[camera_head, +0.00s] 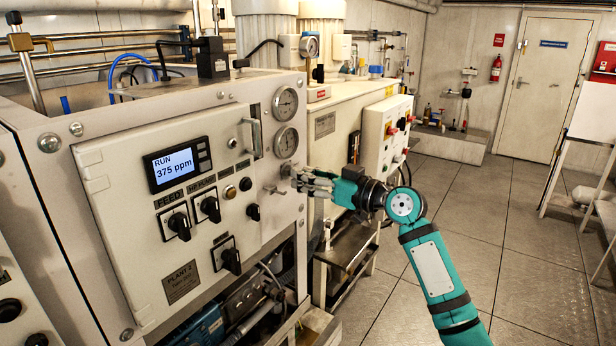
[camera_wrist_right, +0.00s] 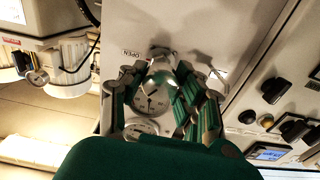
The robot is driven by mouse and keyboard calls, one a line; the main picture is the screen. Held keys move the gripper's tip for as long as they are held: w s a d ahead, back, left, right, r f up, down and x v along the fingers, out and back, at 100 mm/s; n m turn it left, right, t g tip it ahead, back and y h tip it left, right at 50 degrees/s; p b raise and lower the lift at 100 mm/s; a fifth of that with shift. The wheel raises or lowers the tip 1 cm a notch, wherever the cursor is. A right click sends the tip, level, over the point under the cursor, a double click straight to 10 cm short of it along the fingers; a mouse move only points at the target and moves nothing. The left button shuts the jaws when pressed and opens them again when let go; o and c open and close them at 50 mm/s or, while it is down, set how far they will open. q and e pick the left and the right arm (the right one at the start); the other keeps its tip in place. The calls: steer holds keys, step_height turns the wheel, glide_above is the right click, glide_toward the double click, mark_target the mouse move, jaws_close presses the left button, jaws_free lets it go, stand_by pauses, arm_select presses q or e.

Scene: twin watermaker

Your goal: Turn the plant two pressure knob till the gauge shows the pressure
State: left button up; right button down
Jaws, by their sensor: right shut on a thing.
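The plant two panel (camera_head: 95,185) shows a dark plate marked PLANT 2 and a lit display (camera_head: 175,165) reading RUN, 375 ppm. Two round gauges are on its right edge, an upper gauge (camera_head: 285,103) and a lower gauge (camera_head: 286,142); their needles are too small to read. My right gripper (camera_head: 300,181) is shut on the pressure knob just below the gauges, and its fingers mostly hide the knob. In the right wrist view the knob (camera_wrist_right: 160,68) shows partly between the fingers, near the word OPEN. My left gripper is not in view.
Several black knobs, among them the feed knob (camera_head: 180,224), are left of the gripper. A metal handle (camera_head: 254,137) stands out beside the gauges. A white cabinet (camera_head: 335,120) with a switch box stands behind. The floor (camera_head: 470,220) to the right is clear.

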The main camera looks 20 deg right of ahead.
steer(key=m+p, duration=0.1)
steer(key=m, duration=0.2)
steer(key=shift+r+m, duration=0.1)
steer(key=shift+m, duration=0.2)
steer(key=shift+m+p, duration=1)
steer(key=shift+m, duration=0.7)
steer(key=c, duration=0.9)
jaws_free()
steer(key=shift+d, duration=0.1)
steer(key=v, duration=1.2)
